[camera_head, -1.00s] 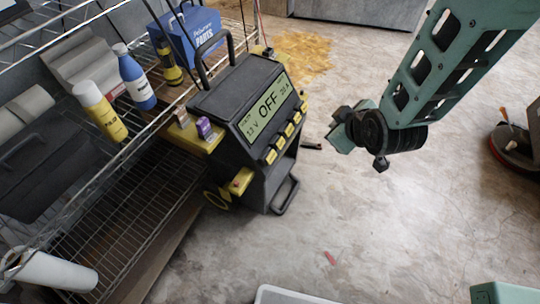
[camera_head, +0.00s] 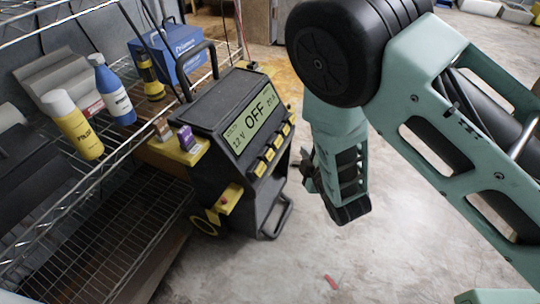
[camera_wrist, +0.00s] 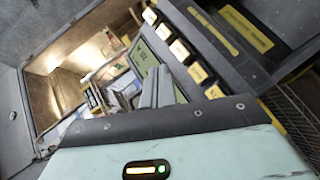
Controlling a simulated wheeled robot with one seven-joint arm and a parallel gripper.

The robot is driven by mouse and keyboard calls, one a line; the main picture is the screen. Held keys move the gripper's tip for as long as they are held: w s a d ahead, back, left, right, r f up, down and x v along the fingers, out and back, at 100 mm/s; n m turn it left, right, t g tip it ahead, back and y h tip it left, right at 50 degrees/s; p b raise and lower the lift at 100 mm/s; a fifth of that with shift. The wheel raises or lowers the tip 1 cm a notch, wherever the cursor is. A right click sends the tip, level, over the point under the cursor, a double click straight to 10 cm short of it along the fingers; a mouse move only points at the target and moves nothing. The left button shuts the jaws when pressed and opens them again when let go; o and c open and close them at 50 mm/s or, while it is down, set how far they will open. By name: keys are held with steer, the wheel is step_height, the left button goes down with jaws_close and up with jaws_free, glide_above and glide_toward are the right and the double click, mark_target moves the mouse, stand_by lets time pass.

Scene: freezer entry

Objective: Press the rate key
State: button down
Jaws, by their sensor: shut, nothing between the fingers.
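A dark charger (camera_head: 215,100) on the floor has a pale green display (camera_head: 252,125) reading OFF, with 12 V and 20 A. Several yellow keys (camera_head: 269,154) run in a row under it; their labels are too small to read, so I cannot tell which is the rate key. My gripper (camera_head: 306,170) is right of the keys and apart from them in the head view. In the wrist view its shut, empty fingers (camera_wrist: 160,82) overlap the display (camera_wrist: 144,58). The key row (camera_wrist: 180,50) runs to their right there. Contact cannot be told.
A wire shelf (camera_head: 110,160) stands left of the charger, holding a yellow bottle (camera_head: 75,125), a blue bottle (camera_head: 113,92) and a blue box (camera_head: 175,48). The floor (camera_head: 350,260) in front is mostly clear.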

mark_target(273, 150)
steer(key=w+a+f+b, duration=0.2)
steer(key=a+f+b, duration=0.2)
steer(key=a, duration=0.3)
steer(key=shift+w+f, duration=0.25)
steer(key=shift+f, duration=0.1)
steer(key=shift+a, duration=0.1)
stand_by(1.8)
steer(key=shift+w+a+f+b, duration=0.1)
steer(key=shift+a+f+b, duration=0.1)
steer(key=shift+a+b, duration=0.1)
steer(key=shift+w+a+f, duration=0.15)
steer(key=shift+a+f, duration=0.1)
steer(key=shift+a, duration=0.05)
stand_by(0.9)
steer(key=shift+r, duration=0.1)
steer(key=shift+s+d+r+p, duration=0.25)
steer(key=shift+d+r+p, duration=0.15)
steer(key=shift+d, duration=0.3)
steer(key=shift+s+d+r+p, duration=0.25)
steer(key=shift+d+r+p, duration=0.25)
steer(key=shift+d, duration=0.15)
steer(key=shift+s+d+r+p, duration=0.25)
steer(key=shift+d+r+p, duration=0.15)
steer(key=shift+d, duration=0.3)
steer(key=shift+s+d+r+p, duration=0.25)
steer(key=shift+d+r+p, duration=0.15)
steer(key=shift+d+p, duration=0.2)
